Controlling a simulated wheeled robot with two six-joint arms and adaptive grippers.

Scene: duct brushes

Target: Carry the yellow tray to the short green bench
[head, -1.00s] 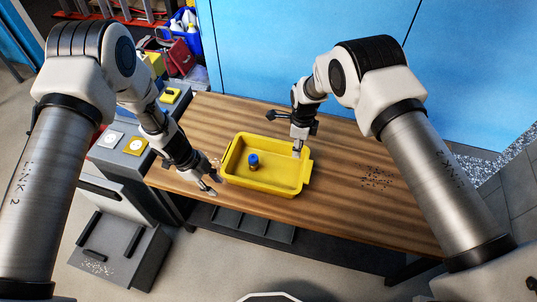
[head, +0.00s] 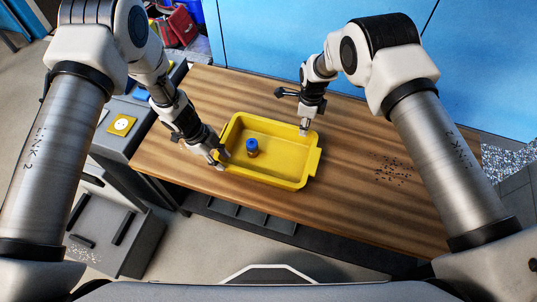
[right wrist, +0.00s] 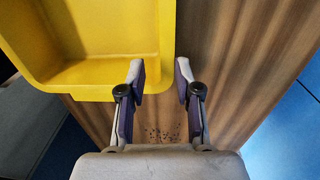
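The yellow tray (head: 300,181) lies on the wooden table, with a small blue-capped jar (head: 252,148) standing inside it. My left gripper (head: 218,157) is at the tray's left end, its fingers apart close to the rim; contact is unclear. My right gripper (head: 304,129) is at the tray's back edge near the back right corner. In the right wrist view its fingers (right wrist: 160,78) are apart, one over the tray's corner and one outside over the wood, with nothing clamped. The tray also shows in the right wrist view (right wrist: 105,92). No short green bench is in view.
The wooden table (head: 365,215) is clear right of the tray apart from dark specks. A grey unit with a yellow panel (head: 122,125) stands left of it. A blue wall (head: 270,50) is behind. Red and blue items (head: 183,22) stand at the back left.

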